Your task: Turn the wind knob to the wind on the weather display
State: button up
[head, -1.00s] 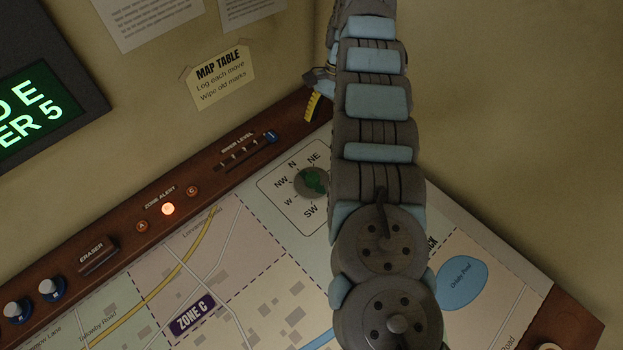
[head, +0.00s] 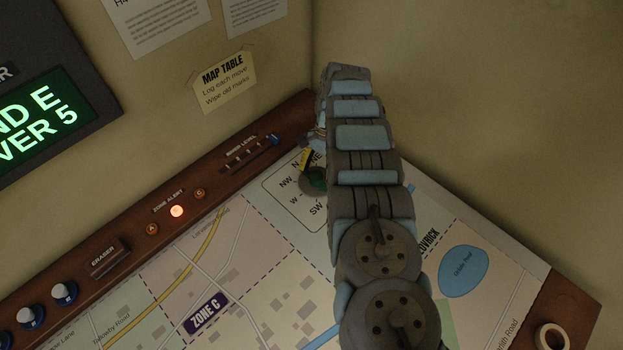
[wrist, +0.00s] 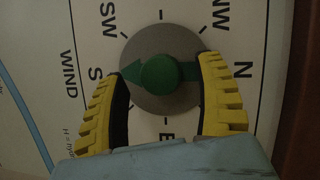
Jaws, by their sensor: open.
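The wind knob (wrist: 160,73) is a green pointer with a round hub on a grey disc. In the wrist view its arrow-shaped end lies towards S, and its other end towards N. The dial card (wrist: 75,110) around it carries compass letters. In the head view the knob (head: 318,181) is partly covered by my arm.
The map (head: 260,265) lies flat in front. A white ring (head: 551,338) sits at the lower right.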

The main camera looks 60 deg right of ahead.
jog(key=shift+x, duration=0.85)
jog(key=c, duration=1.2)
